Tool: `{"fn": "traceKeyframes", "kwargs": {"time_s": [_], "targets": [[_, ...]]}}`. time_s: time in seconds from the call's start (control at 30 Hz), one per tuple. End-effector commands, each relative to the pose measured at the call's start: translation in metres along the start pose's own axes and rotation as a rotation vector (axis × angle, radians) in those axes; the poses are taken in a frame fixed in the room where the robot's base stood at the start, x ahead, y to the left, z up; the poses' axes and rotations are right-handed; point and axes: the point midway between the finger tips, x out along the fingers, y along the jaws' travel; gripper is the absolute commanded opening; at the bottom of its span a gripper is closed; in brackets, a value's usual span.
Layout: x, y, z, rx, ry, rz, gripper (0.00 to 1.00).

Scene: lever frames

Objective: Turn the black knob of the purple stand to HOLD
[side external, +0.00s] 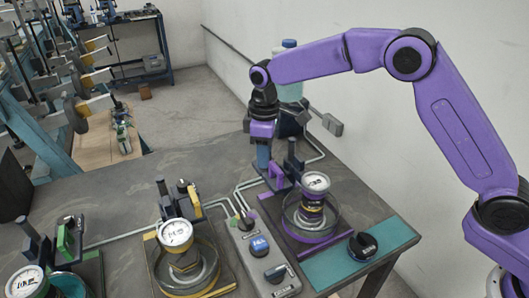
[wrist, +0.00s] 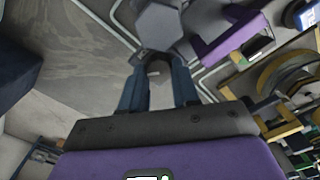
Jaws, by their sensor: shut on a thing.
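The purple stand (side external: 316,237) is on the table at right of centre, with a round white-faced gauge (side external: 315,182) on its column and dark upright parts behind. My gripper (side external: 264,166) points down at the back left of this stand. In the wrist view my gripper (wrist: 158,70) has its two blue-grey fingers closed in on a dark part, which appears to be the stand's black knob. The fingers hide most of it. A grey six-sided block (wrist: 158,25) lies just beyond the fingertips. I cannot read a HOLD mark.
A yellow stand (side external: 188,288) and another gauge stand (side external: 25,282) are to the left. A grey control box (side external: 268,262) with several knobs is in front, and a separate black knob (side external: 362,245) sits on a teal plate (side external: 395,236). A blue-capped bottle (side external: 290,88) is behind my gripper.

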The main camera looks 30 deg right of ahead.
Motion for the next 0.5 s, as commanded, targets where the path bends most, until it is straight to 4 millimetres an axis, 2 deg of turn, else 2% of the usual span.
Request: {"fn": "traceKeyframes", "kwargs": {"time_s": [0.5], "targets": [[-0.0019,0.0018,-0.0002,0.467,0.004,0.001,0.00]]}}
